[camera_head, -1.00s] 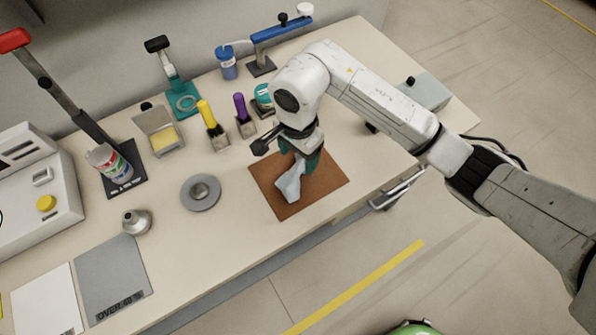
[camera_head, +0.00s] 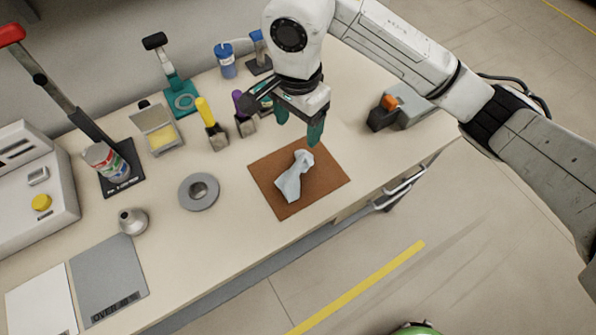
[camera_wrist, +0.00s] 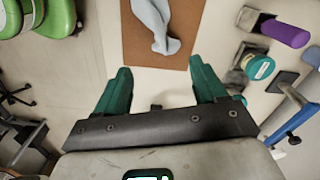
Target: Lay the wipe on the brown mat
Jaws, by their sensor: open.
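The pale blue-grey wipe (camera_head: 293,177) lies crumpled on the brown mat (camera_head: 319,186), within its edges. The wipe also shows in the wrist view (camera_wrist: 158,22), on the mat (camera_wrist: 190,42) at the top. My gripper (camera_head: 298,132) is above the table, over the mat's far edge and clear of the wipe. In the wrist view my gripper's (camera_wrist: 160,82) two green fingers are spread wide with nothing between them.
A purple-handled tool (camera_head: 243,112) and a yellow-handled tool (camera_head: 208,118) stand left of my gripper. A grey disc (camera_head: 199,191) lies left of the mat. A grey device with an orange part (camera_head: 405,106) stands right. Bare table surrounds the mat.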

